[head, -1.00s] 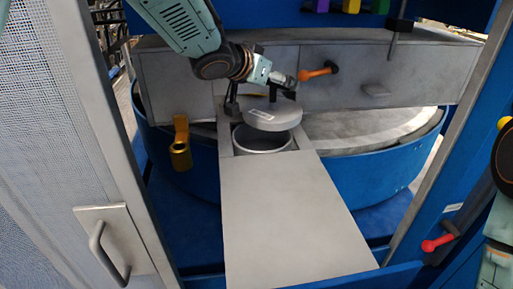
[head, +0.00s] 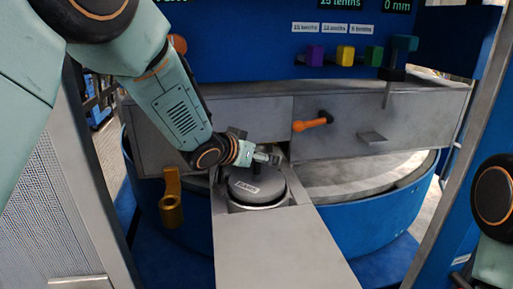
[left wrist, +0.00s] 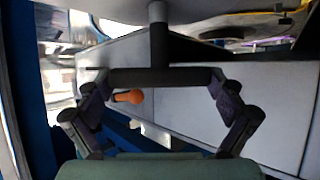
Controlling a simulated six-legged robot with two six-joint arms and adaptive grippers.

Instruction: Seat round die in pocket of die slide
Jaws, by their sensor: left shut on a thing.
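The round grey die (head: 252,187) has a white label on top and lies over the round pocket (head: 262,205) of the die slide (head: 275,243). The pocket's front rim shows as a crescent around the die's near side; I cannot tell whether the die is fully down. My left gripper (head: 270,156) is above the die, shut on its handle. In the left wrist view, my gripper's fingers (left wrist: 160,80) are at a dark crossbar with a post beyond it. The die's disc is not clear there. My right arm shows at the right edge; its gripper is out of view.
An orange handle (head: 312,125) sticks out of the grey housing (head: 345,105) behind the slide. A brass bracket (head: 171,200) stands left of the slide. Purple, yellow and green blocks (head: 345,54) sit on the blue panel. The slide's front plate is clear.

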